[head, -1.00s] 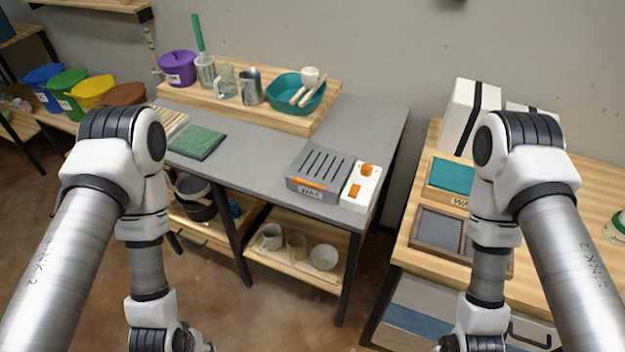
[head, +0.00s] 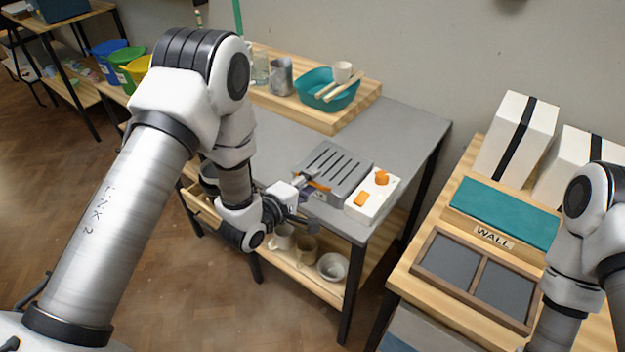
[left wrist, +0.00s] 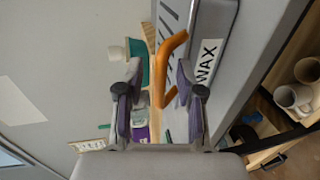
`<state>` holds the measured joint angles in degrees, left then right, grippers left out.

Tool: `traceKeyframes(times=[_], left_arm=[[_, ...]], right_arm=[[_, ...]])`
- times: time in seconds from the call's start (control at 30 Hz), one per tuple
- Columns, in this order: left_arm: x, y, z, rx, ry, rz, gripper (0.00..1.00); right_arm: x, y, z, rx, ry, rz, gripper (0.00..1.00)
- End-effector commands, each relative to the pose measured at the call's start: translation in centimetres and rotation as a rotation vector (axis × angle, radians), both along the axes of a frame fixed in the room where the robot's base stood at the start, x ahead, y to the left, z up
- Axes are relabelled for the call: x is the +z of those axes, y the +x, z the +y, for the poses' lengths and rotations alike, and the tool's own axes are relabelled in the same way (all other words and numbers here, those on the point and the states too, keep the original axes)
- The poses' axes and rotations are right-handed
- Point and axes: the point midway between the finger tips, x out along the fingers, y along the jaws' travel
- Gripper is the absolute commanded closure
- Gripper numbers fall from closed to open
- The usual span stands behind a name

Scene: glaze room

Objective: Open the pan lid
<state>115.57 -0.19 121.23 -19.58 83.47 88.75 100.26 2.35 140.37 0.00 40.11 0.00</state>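The wax pan is a grey box (head: 345,196) on the grey table, with a slotted grey lid (head: 335,162) lying closed on it. An orange handle (head: 318,186) sits at the lid's front edge; it also shows in the left wrist view (left wrist: 174,44), with the WAX label (left wrist: 207,62) beside it. My left gripper (head: 302,190) is at the handle, partly hidden by its own wrist in the head view. In the left wrist view its fingers (left wrist: 160,84) are apart with the handle between them in the picture; contact cannot be told. My right gripper is out of view.
A white control box with orange knobs (head: 366,205) stands right beside the pan. Behind are a teal basin (head: 312,84) and a metal jug (head: 281,76) on a wooden board. Cups stand on the shelf below. A WALL-labelled wooden bench (head: 465,220) is at the right.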

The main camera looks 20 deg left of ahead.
Motion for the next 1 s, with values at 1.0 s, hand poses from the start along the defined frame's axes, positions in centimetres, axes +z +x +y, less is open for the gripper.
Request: traceKeyframes(times=[1.0], left_arm=[[2.4,0.7,1.0,0.005,0.029,0.083,1.0]], right_arm=[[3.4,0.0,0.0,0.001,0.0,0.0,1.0]])
